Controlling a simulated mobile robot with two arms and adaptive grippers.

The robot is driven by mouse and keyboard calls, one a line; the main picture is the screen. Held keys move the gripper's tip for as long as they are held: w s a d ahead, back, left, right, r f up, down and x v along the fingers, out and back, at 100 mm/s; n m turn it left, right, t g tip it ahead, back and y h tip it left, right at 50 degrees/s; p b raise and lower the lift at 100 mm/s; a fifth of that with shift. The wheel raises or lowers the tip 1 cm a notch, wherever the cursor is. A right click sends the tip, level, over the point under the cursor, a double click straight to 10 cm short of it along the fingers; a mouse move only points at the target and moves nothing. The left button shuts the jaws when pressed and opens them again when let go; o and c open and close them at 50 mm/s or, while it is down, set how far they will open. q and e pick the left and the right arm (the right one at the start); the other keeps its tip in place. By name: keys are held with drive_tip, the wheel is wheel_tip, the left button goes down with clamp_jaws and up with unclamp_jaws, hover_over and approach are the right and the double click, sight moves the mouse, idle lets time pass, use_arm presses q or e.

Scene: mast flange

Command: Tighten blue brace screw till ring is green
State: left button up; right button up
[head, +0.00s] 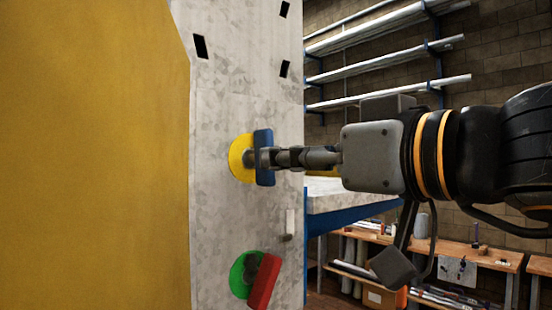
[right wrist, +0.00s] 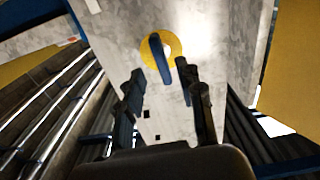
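The blue brace screw's bar handle (head: 264,171) stands on the pale mottled panel, with a yellow ring (head: 236,158) around its base. In the right wrist view the blue bar (right wrist: 157,57) and its yellow ring (right wrist: 173,45) lie just ahead of the fingers. My right gripper (head: 280,157) reaches in from the right at the blue bar. Its fingers (right wrist: 162,82) are spread, with the bar's near end between or just beyond the tips; contact cannot be told. A red bar handle (head: 263,284) with a green ring (head: 238,275) sits lower on the panel. My left gripper is not in view.
A large yellow surface (head: 95,150) fills the left side. The pale panel (head: 215,100) has dark slots near its top. Racks of pipes (head: 390,65) and a wooden bench (head: 450,250) stand behind on the right. A small pale fitting (head: 290,224) sits between the two handles.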

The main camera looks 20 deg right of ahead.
sight(267, 187)
drive_tip(key=b+x, duration=0.1)
drive_tip(key=x, duration=0.4)
drive_tip(key=shift+w+a, duration=0.15)
drive_tip(key=shift+w, duration=0.15)
drive_tip(key=shift+c, duration=0.8)
clamp_jaws()
drive_tip(key=shift+f+m+b, duration=0.25)
drive_tip(key=shift+m+b, duration=1.05)
drive_tip(key=shift+m, duration=0.1)
drive_tip(key=shift+a+r+m+b, duration=0.1)
drive_tip(key=shift+m+b, duration=0.6)
drive_tip(key=shift+m, duration=0.5)
drive_tip(key=shift+o, duration=0.8)
unclamp_jaws()
drive_tip(key=shift+r, duration=0.1)
